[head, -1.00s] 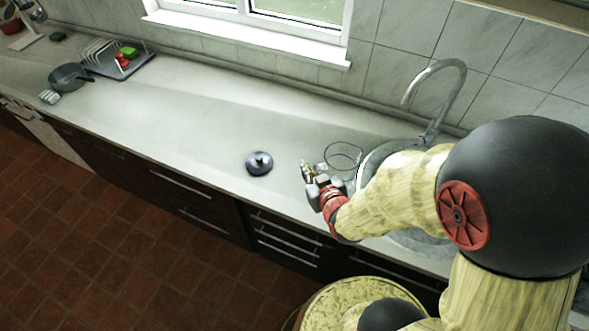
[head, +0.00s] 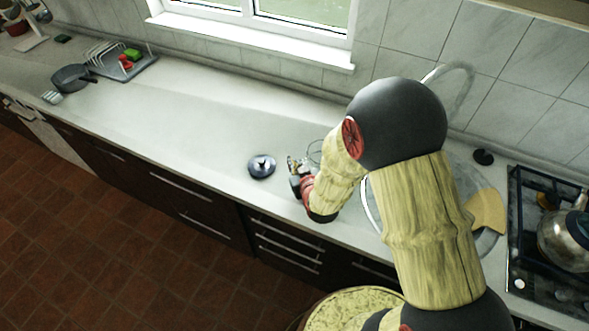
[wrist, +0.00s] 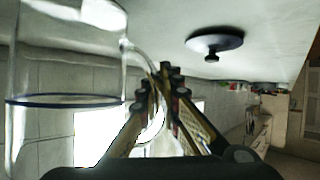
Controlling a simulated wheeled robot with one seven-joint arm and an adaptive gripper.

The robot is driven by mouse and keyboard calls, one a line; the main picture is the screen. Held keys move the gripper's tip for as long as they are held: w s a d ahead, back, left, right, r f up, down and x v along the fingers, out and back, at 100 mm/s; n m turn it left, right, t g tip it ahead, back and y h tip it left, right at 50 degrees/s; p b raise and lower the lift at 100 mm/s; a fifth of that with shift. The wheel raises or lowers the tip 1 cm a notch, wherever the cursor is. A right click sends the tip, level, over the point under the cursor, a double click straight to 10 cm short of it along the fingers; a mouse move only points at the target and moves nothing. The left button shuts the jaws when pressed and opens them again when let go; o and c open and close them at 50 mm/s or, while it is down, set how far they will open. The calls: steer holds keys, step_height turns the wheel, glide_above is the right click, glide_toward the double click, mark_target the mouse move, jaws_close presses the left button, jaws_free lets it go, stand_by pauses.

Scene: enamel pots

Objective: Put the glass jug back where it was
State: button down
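The clear glass jug (wrist: 66,60) with a blue band fills the left of the wrist view. Its curved handle passes between my fingertips. My gripper (wrist: 165,85) is shut on this handle. In the head view my gripper (head: 295,166) is over the counter near its front edge, just right of the dark lid. Only a thin piece of the jug (head: 314,152) shows there; my arm hides the rest. I cannot tell whether the jug touches the counter.
A dark lid with a knob (head: 262,166) lies on the counter, also in the wrist view (wrist: 214,42). A round sink (head: 489,245) and tap (head: 460,75) are behind my arm. A kettle (head: 568,240) stands on the hob at right. The counter (head: 180,120) left of the lid is clear.

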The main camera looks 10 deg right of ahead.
steer(key=shift+f, duration=1.1)
steer(key=shift+f+b, duration=0.15)
steer(key=shift+b, duration=0.15)
steer(key=c, duration=2)
jaws_free()
